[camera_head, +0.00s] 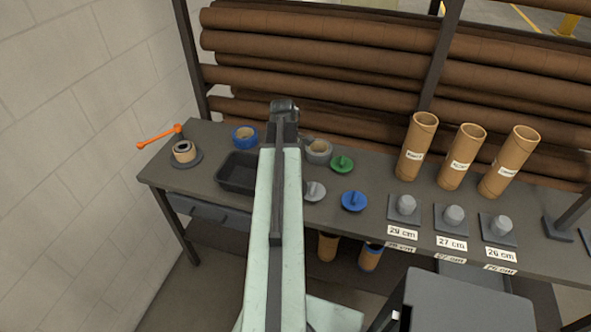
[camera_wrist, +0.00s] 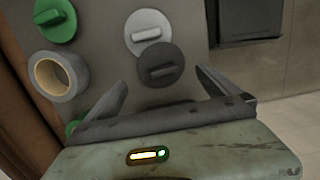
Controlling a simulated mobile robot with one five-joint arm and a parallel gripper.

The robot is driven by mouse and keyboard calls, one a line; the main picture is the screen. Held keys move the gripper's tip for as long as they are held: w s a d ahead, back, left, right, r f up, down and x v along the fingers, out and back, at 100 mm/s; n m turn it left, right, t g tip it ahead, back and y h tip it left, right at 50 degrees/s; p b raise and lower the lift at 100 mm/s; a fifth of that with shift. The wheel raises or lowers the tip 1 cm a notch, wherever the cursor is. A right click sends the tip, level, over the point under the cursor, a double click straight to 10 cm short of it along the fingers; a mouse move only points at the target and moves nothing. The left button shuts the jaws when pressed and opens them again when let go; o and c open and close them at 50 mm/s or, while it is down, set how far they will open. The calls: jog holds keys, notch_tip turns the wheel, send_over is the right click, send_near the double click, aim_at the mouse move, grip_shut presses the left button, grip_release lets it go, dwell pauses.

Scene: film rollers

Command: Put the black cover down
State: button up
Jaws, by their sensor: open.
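The black cover (camera_wrist: 157,64), a dark disc with a raised grip bar, lies flat on the dark bench top in the wrist view. My gripper (camera_wrist: 160,82) is open, with one finger on each side of the cover's near edge. I cannot tell whether either finger touches it. The cover's upper edge lies close to the light grey cover (camera_wrist: 148,32). In the head view my arm hides the black cover and my fingers, while the light grey cover (camera_head: 314,191) shows right of the arm.
A green cover (camera_head: 342,164), a blue cover (camera_head: 354,201) and a grey tape roll (camera_head: 318,151) lie right of my arm. A black tray (camera_head: 236,176) and blue tape (camera_head: 244,137) are left. Upright cardboard tubes (camera_head: 418,146) stand at the right.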

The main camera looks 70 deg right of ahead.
jog(key=r+p, duration=0.2)
jog(key=r, duration=0.1)
jog(key=r+p, duration=0.1)
jog(key=r, duration=0.1)
jog(key=shift+w, duration=0.3)
jog(key=w+a, duration=2)
jog(key=w, duration=0.4)
jog(key=w+a, duration=0.3)
jog(key=a, duration=0.9)
jog(key=w+a+t, duration=0.1)
jog(key=w+a, duration=0.2)
jog(key=a, duration=0.9)
jog(key=w+a, duration=0.3)
jog(key=a, duration=0.9)
jog(key=shift+w+a+f+m, duration=0.15)
jog(key=shift+w+a+m, duration=0.05)
jog(key=shift+w+m, duration=0.15)
